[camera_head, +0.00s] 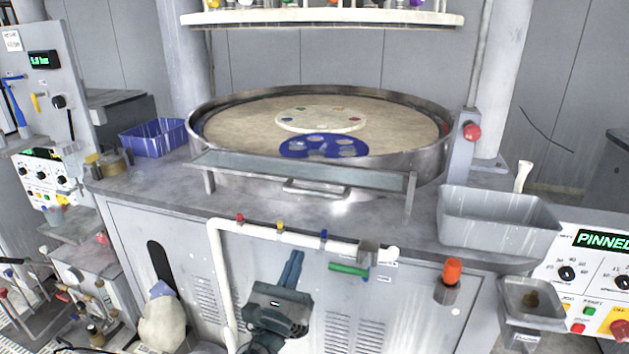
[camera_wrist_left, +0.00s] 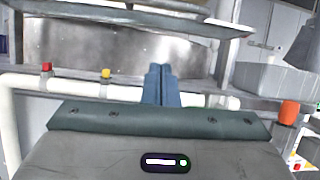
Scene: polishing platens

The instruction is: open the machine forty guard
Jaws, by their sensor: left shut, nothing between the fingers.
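The machine's guard (camera_head: 300,172) is a long, grey, see-through panel across the front of the round platen (camera_head: 240,125), resting low between two posts. A metal bar handle (camera_head: 316,188) sits below its front edge. The guard's underside also spans the top of the left wrist view (camera_wrist_left: 130,14). My left gripper (camera_head: 295,256) is in front of the cabinet, below the handle and apart from it. Its blue fingers are together and empty, pointing up toward the guard; they also show in the left wrist view (camera_wrist_left: 161,72). My right gripper is not in view.
A white pipe (camera_head: 285,233) with coloured valves runs along the cabinet front beside my left gripper. A grey bin (camera_head: 498,225) stands at the right, a blue bin (camera_head: 155,138) at the left. An orange knob (camera_head: 453,270) sticks out at the right front.

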